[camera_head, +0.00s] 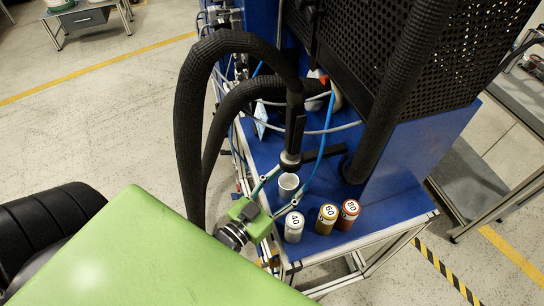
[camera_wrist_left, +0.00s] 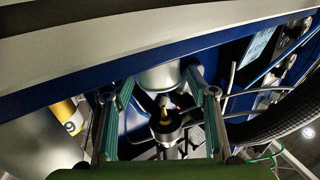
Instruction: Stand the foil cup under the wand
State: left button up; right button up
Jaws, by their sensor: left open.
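The foil cup (camera_head: 288,186) is a small pale silvery cup standing upright on the blue tabletop. The wand (camera_head: 293,135) is black with a metal tip (camera_head: 290,161) and hangs just above the cup. My left gripper (camera_head: 289,181) is open, with one finger on each side of the cup. In the left wrist view the cup (camera_wrist_left: 159,76) shows between the two green-padded fingers (camera_wrist_left: 160,92), with a gap visible on either side. The wand tip (camera_wrist_left: 168,122) shows close by in that view, with a yellow part inside. My right gripper is not in view.
Three canisters stand near the table's front edge: a white one marked 40 (camera_head: 294,228), a yellow-brown one marked 60 (camera_head: 327,220) and a red-brown one marked 80 (camera_head: 347,215). Thick black hoses (camera_head: 186,130) arch beside my arm. A blue air line (camera_head: 324,150) hangs near the wand.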

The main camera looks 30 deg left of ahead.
pick_arm(q)
jog(key=s+a+b, duration=0.1)
jog(key=s, duration=1)
jog(key=shift+a, duration=0.4)
